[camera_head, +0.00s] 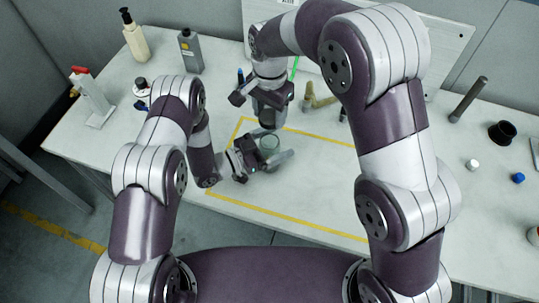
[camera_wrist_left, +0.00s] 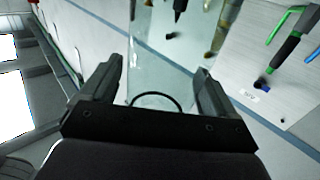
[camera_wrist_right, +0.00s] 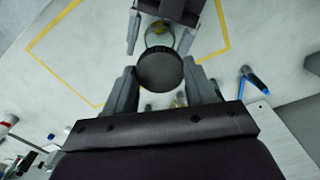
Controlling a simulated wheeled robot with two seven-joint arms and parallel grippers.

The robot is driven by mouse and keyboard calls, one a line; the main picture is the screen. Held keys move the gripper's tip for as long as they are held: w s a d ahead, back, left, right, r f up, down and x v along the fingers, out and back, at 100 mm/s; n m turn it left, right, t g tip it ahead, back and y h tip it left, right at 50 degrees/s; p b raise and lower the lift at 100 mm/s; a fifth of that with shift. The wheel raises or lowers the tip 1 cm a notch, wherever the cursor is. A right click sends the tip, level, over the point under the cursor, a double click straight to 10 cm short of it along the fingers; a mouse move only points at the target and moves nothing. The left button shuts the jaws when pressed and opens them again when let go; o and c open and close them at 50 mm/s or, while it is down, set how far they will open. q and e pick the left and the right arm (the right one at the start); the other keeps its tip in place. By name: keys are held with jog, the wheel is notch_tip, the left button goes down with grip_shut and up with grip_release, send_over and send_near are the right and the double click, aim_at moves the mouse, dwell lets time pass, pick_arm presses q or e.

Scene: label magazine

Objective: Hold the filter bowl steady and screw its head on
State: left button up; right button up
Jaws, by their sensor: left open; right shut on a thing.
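The clear filter bowl (camera_head: 269,142) stands inside the yellow outline on the table. My left gripper (camera_head: 272,157) is open, with its fingers on either side of the bowl. In the left wrist view the bowl's clear wall and dark ring (camera_wrist_left: 157,97) show between the open fingers (camera_wrist_left: 160,88). My right gripper (camera_head: 268,100) is above the bowl, shut on the dark round filter head (camera_wrist_right: 160,70). In the right wrist view the head covers part of the clear bowl (camera_wrist_right: 160,38). Whether head and bowl touch is hidden.
A yellow outline (camera_head: 285,216) marks the work area. Brass fittings (camera_head: 318,101) lie behind it. Bottles (camera_head: 190,50) stand at the back left. A black cup (camera_head: 502,132), a white cap (camera_head: 472,165) and a blue cap (camera_head: 518,178) sit at right. The front right of the outline is clear.

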pick_arm(q)
jog(key=c, duration=1.5)
pick_arm(e)
send_over(269, 133)
jog(key=s, duration=0.2)
jog(key=shift+f, duration=2.5)
jog(key=shift+f, duration=0.9)
jog(key=shift+f, duration=0.55)
